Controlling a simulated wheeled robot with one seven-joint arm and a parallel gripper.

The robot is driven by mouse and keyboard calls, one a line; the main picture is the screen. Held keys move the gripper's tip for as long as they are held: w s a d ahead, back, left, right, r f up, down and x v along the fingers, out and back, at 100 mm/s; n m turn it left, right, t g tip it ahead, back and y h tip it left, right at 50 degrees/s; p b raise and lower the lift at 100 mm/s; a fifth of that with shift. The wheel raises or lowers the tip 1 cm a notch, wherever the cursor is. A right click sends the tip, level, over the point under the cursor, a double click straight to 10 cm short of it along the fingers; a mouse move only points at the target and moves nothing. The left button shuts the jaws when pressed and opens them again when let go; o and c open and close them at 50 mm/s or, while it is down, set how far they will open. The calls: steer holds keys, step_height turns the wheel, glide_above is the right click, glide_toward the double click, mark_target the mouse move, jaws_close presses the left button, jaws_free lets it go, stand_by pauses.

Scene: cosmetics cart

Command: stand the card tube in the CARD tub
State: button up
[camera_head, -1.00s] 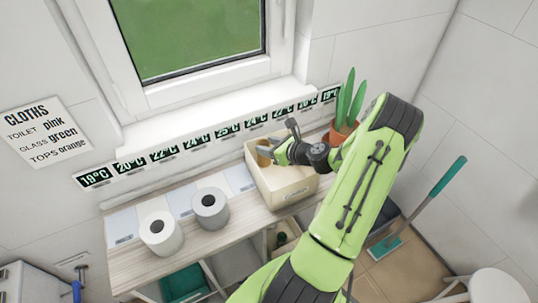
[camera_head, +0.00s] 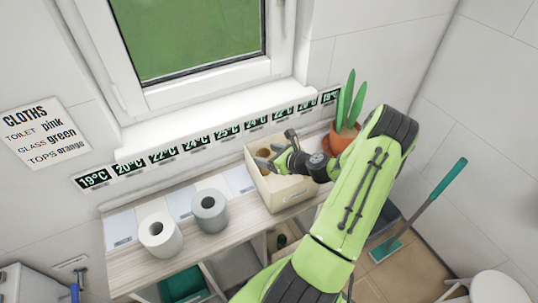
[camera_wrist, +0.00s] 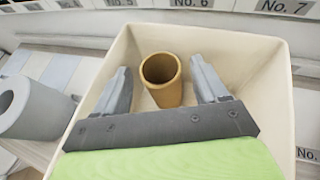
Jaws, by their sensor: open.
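The card tube (camera_wrist: 161,78) is a brown hollow cylinder inside a cream, open-topped tub (camera_head: 287,194). In the wrist view it appears upright, with its open end facing the camera and the tub's rim (camera_wrist: 205,30) around it. My gripper (camera_wrist: 160,66) is open, with one finger on each side of the tube and gaps visible on both sides. In the head view my gripper (camera_head: 277,148) reaches over the tub and partly hides the tube (camera_head: 264,154). The writing on the tub's front is too small to read.
Two paper rolls, one white (camera_head: 160,236) and one grey (camera_head: 209,211), stand on the shelf (camera_head: 125,268) left of the tub. Temperature labels line the wall behind.

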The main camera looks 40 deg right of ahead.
steer(key=v, duration=1.2)
steer(key=w+a+r+n+g+y, duration=0.15)
steer(key=a+r+n+g, duration=0.25)
steer(key=a+n, duration=0.5)
steer(key=w+a+r+n+g+y, duration=0.1)
steer(key=w+a+r+n+g, duration=0.25)
steer(key=a+n, duration=0.55)
steer(key=s+a+r+n+h, duration=0.3)
steer(key=s+a+r+n, duration=0.8)
steer(key=n, duration=0.6)
steer(key=s, duration=0.2)
steer(key=shift+s+a, duration=0.15)
steer(key=shift+s, duration=0.1)
steer(key=shift+r, duration=0.1)
